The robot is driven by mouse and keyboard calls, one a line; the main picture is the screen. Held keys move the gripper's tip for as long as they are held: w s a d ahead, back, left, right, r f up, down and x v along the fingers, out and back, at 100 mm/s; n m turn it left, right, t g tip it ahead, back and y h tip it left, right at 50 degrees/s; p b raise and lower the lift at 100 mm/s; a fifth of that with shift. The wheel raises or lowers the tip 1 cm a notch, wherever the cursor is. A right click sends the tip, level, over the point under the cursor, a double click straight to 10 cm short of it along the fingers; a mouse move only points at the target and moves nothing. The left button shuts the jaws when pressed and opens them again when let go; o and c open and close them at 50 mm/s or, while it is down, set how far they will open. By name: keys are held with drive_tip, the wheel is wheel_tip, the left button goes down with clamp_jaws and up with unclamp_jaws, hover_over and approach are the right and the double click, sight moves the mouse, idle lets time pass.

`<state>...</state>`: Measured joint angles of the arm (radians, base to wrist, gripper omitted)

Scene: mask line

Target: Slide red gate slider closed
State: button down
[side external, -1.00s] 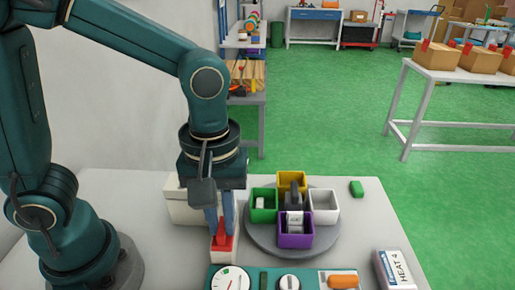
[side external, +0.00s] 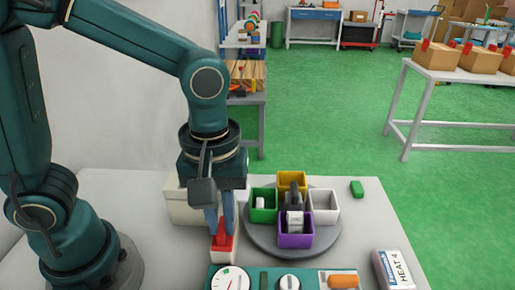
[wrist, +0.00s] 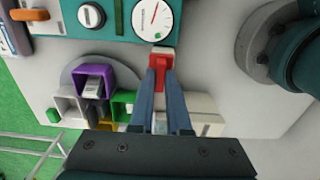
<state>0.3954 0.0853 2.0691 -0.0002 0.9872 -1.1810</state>
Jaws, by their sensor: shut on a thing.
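The red gate slider (side external: 222,243) sits on a small pale base (side external: 223,262) near the front of the table, just behind the teal panel. My gripper (side external: 226,232) points down from above with its two blue fingers shut on the red slider. In the wrist view the slider (wrist: 159,70) shows between the fingertips of my gripper (wrist: 160,82). The fingers hide part of the slider and its track.
A round grey turntable (side external: 330,245) with green, yellow, white and purple bins stands right of my gripper. A teal panel (side external: 255,280) with a dial and knob lies in front. A white box (side external: 186,207) is behind. A HEAT 4 box (side external: 397,270) lies at the right.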

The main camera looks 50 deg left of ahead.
idle(0.3)
drive_tip(key=shift+w+a, duration=1.8)
drive_tip(key=shift+a, duration=0.05)
drive_tip(key=c, duration=0.9)
unclamp_jaws()
drive_tip(key=shift+r, duration=2.65)
